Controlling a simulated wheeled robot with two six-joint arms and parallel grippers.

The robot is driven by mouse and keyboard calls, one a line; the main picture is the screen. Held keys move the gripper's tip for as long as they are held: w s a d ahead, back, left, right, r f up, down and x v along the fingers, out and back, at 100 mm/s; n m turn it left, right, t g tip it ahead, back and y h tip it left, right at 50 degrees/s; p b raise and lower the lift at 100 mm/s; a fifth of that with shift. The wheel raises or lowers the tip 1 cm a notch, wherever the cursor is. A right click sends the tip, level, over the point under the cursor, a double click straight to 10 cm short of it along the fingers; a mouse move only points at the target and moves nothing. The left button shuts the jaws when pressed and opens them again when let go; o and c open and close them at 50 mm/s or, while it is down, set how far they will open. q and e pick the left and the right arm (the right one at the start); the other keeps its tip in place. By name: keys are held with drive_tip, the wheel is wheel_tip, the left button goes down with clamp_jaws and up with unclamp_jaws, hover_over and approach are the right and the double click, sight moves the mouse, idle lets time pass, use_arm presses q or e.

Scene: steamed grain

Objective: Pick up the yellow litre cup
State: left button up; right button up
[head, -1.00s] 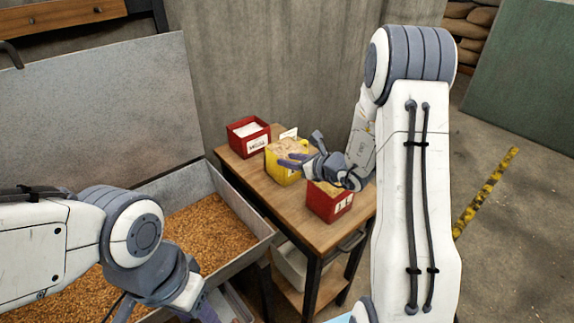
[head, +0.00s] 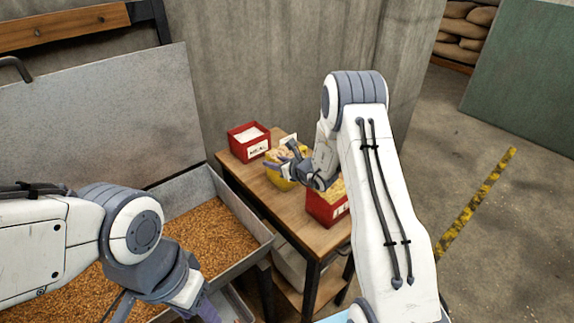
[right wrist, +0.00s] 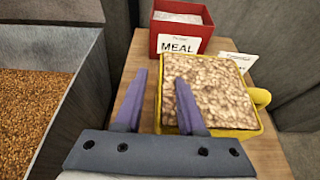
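The yellow litre cup (head: 285,185) stands on the wooden table between two red boxes, filled with pale brown grain. In the right wrist view the cup (right wrist: 238,134) has a yellow handle (right wrist: 261,98) on its right side. My right gripper (head: 281,157) is open at the cup and partly hides it in the head view. In the right wrist view its fingers (right wrist: 160,78) appear on either side of the cup's left wall, the right finger over the grain. I cannot tell whether they touch it. My left gripper is partly cut off at the bottom of the head view.
A red box (head: 238,151) labelled MEAL stands behind the cup, and another red box (head: 324,212) stands in front. A white card (right wrist: 238,60) is beside the cup. A metal bin of grain (head: 205,178) lies left of the table (head: 285,222).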

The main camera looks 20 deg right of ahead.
clamp_jaws()
drive_tip(key=shift+r, duration=0.15)
idle(1.2)
